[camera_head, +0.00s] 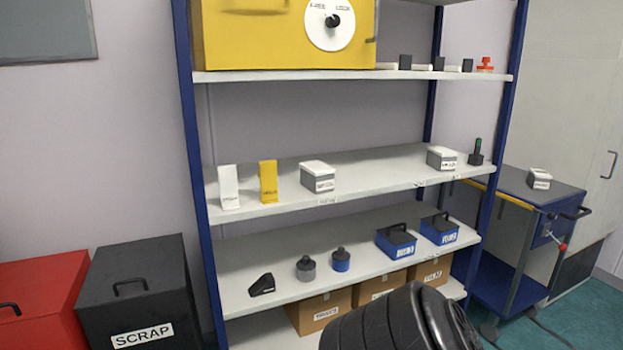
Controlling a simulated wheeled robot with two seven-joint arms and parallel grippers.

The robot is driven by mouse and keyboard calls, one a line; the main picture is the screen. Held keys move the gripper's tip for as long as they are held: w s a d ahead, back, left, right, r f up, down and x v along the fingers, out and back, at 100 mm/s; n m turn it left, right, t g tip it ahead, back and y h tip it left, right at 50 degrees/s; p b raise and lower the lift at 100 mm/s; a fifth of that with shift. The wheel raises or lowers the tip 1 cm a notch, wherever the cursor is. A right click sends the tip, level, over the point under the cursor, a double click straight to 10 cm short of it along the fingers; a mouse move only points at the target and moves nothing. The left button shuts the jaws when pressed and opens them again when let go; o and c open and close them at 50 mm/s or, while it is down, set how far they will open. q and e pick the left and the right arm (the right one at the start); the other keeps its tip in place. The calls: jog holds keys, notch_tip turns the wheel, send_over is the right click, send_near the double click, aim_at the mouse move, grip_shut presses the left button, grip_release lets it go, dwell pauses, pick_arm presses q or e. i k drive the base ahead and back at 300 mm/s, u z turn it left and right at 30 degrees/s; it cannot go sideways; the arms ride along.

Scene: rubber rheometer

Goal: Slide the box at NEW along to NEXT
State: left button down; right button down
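On the middle shelf (375,190) stand two grey boxes with white lids. One box (318,177) is left of centre, above a small edge label (327,201). The other box (442,158) is near the right end, close to more edge labels (420,184). The label writing is too small to read, so I cannot tell which is NEW or NEXT. Both boxes sit upright and apart. Neither of my grippers shows; only a dark rounded part of my own body is at the bottom, right of centre.
Bare shelf lies between the two boxes. A white carton (228,187) and a yellow carton (268,181) stand to the left, a dark green-topped item (476,152) to the right. Blue shelf posts (197,170) frame the ends. A blue cart (535,195) stands at right, a black SCRAP bin (140,290) at left.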

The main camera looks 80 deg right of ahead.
aim_at(318, 178)
jog(key=z, duration=1.1)
jog(key=i, duration=0.9)
jog(key=z, duration=0.9)
